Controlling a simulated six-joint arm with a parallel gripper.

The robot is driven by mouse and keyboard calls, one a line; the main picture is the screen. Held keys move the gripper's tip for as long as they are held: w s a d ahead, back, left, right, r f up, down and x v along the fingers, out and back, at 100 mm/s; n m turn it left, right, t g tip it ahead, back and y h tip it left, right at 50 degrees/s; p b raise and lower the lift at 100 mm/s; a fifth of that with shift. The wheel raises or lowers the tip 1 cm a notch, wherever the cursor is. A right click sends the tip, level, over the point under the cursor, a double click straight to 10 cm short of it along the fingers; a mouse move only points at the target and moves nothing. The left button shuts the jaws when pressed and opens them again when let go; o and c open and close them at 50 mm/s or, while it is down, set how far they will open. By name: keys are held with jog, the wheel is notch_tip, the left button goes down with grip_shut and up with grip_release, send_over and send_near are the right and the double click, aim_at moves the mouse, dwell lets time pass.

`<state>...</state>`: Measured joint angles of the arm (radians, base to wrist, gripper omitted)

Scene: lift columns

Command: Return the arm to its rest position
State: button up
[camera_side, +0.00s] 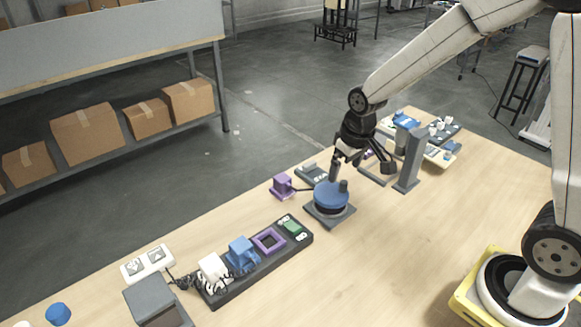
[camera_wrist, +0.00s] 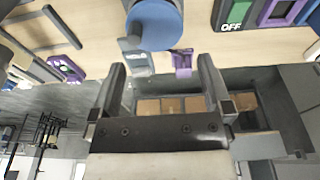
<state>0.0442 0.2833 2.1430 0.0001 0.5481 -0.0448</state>
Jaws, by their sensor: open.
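My gripper (camera_side: 361,166) hangs above the table (camera_side: 425,240), just behind and to the right of a blue round piece (camera_side: 331,196) on a grey square base. Its fingers are spread. The wrist view also shows my gripper (camera_wrist: 162,75) open, with nothing held between the fingers. The blue round piece (camera_wrist: 155,24) shows beyond the fingertips in that view, partly cut off by the top edge. Whether a finger touches anything cannot be told.
A grey upright post (camera_side: 411,160) stands close to the right of my gripper. A purple block (camera_side: 283,186) and a dark strip (camera_side: 262,262) with blue, purple and green parts lie to the left. A tray (camera_side: 440,150) of small parts is behind. The table's right front is clear.

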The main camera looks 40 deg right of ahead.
jog(key=s+a, duration=0.1)
jog(key=s, duration=1)
jog(key=shift+a+f+t, duration=0.3)
jog(key=shift+a+f, duration=0.05)
jog(key=shift+f, duration=0.05)
